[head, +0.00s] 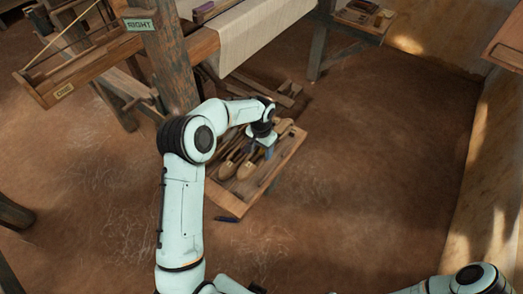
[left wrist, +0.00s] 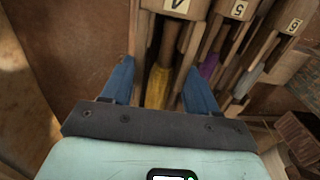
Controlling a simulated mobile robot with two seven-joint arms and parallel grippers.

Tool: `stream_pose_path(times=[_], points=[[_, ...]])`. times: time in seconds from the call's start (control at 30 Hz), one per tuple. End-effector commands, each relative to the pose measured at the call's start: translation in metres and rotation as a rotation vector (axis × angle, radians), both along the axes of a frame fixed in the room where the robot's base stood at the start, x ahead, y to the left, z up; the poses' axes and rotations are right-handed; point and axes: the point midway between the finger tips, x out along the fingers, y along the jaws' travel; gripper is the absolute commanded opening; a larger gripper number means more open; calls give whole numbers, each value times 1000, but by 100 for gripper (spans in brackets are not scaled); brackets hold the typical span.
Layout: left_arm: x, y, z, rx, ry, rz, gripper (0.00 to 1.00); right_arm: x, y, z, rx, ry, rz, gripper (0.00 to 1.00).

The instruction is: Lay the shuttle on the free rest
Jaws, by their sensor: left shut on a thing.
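In the left wrist view, a wooden shuttle with yellow yarn (left wrist: 158,85) lies between the blue fingers of my left gripper (left wrist: 160,92). The gripper is shut on it. A plate marked 4 (left wrist: 178,6) is just beyond its far end. In the head view my left gripper (head: 266,150) is low over a wooden tray (head: 221,195), where other brown shuttles (head: 229,166) lie side by side. The held shuttle is mostly hidden there by the gripper. I cannot tell which rest is free. My right gripper is out of view.
Slots marked 5 (left wrist: 238,9) and 6 (left wrist: 294,25) are at the right in the wrist view, with purple yarn (left wrist: 209,65) nearby. The loom post with a RIGHT sign (head: 140,24) stands left of the tray. The earth floor (head: 370,170) at right is clear.

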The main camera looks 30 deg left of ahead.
Motion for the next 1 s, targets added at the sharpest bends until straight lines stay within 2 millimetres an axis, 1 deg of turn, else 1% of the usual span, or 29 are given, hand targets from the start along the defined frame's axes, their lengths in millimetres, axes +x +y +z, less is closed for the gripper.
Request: stream_pose_path(times=[0.17,0.6,1.0], points=[[0,0,-10,0,0,-1,12,-4,0,-6,0,4,0,43],[0,-1,-46,-1,-1,-1,12,-17,0,-24,0,19,0,43],[0,-1,-75,0,0,0,12,-24,0,-37,0,27,0,43]])
